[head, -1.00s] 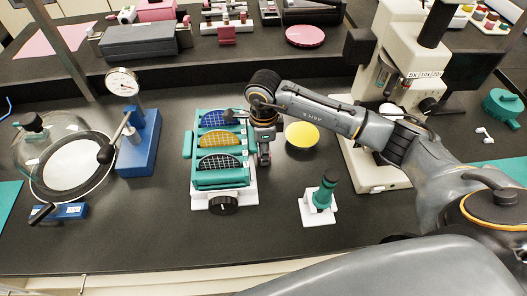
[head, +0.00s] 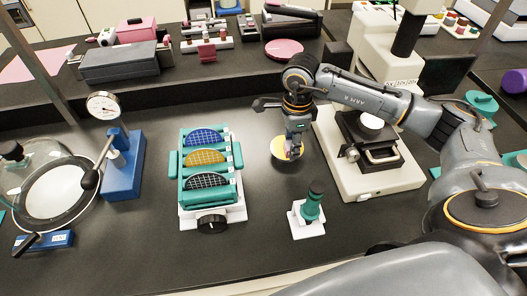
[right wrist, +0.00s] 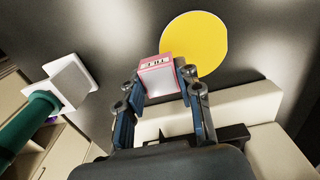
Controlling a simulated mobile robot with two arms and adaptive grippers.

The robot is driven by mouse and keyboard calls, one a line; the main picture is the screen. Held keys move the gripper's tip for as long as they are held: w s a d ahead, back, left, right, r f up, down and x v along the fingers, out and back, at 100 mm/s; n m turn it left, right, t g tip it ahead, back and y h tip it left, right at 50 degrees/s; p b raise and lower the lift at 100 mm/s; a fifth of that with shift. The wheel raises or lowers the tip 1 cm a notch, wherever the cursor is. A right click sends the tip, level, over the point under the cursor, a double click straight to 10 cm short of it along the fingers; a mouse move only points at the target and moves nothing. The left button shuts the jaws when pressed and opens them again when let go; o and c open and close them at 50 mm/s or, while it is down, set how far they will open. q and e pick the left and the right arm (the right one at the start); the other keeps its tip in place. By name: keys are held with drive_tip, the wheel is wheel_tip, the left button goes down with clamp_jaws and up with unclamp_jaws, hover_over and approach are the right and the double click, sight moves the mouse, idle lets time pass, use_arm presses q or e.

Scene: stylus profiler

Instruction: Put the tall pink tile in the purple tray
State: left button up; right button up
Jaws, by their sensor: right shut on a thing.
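My right gripper (head: 292,150) hangs over the yellow disc, to the right of the teal rack. In the right wrist view, the gripper (right wrist: 163,88) is shut on a pink tile (right wrist: 154,68) with a pale face and a small dark-lettered label. The tile sits between the two fingertips, and the yellow disc shows behind it. In the head view the tile is small and mostly hidden by the gripper. I see no clear purple tray; a purple object (head: 515,81) is partly in view at the right edge, and I cannot tell what it is. My left gripper is not in view.
The teal rack (head: 208,178) holds blue, yellow and black gridded discs. The yellow disc (head: 277,149) lies beside it. A green-handled stamp (head: 312,205) stands in front, a cream microscope (head: 345,175) to the right, a blue dial gauge (head: 124,165) to the left.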

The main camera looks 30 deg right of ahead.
drive_tip(key=s+d+b, duration=0.2)
drive_tip(key=d, duration=0.6)
drive_tip(key=shift+s, duration=0.35)
